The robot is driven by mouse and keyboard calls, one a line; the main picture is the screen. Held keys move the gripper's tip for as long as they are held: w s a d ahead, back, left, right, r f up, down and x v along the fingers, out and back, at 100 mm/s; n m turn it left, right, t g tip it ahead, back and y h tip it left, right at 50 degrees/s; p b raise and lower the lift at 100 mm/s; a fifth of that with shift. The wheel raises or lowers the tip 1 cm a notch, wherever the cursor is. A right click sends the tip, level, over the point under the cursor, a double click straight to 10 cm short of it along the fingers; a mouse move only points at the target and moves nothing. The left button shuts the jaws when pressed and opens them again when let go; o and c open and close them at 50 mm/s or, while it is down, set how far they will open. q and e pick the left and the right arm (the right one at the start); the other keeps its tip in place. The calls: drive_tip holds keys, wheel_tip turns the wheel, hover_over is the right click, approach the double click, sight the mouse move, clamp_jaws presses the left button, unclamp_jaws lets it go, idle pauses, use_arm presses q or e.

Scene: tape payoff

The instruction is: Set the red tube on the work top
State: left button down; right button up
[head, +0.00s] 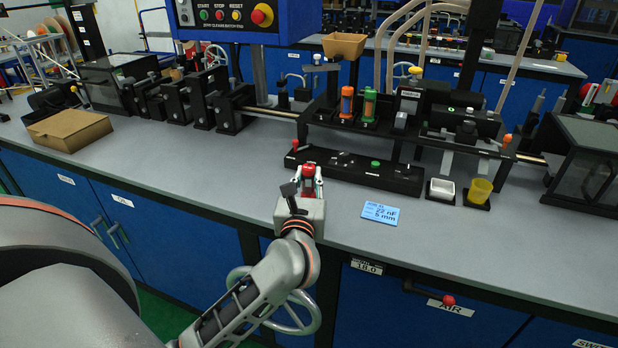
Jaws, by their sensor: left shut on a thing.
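My left gripper (310,178) reaches over the front part of the grey work top (265,168), in front of the black machine base. It is shut on the red tube (309,169), of which only a small red part shows between the fingers. The gripper body hides the rest of the tube. I cannot tell whether the tube touches the work top. My right gripper is not in view.
An orange tube (347,102) and a green tube (369,105) stand in the black rack behind. A blue card (380,213) lies right of my gripper.

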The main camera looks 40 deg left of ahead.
use_arm(q)
drive_tip(key=shift+f, duration=0.2)
drive_tip(key=c, duration=1.8)
unclamp_jaws()
drive_tip(key=shift+r, duration=0.1)
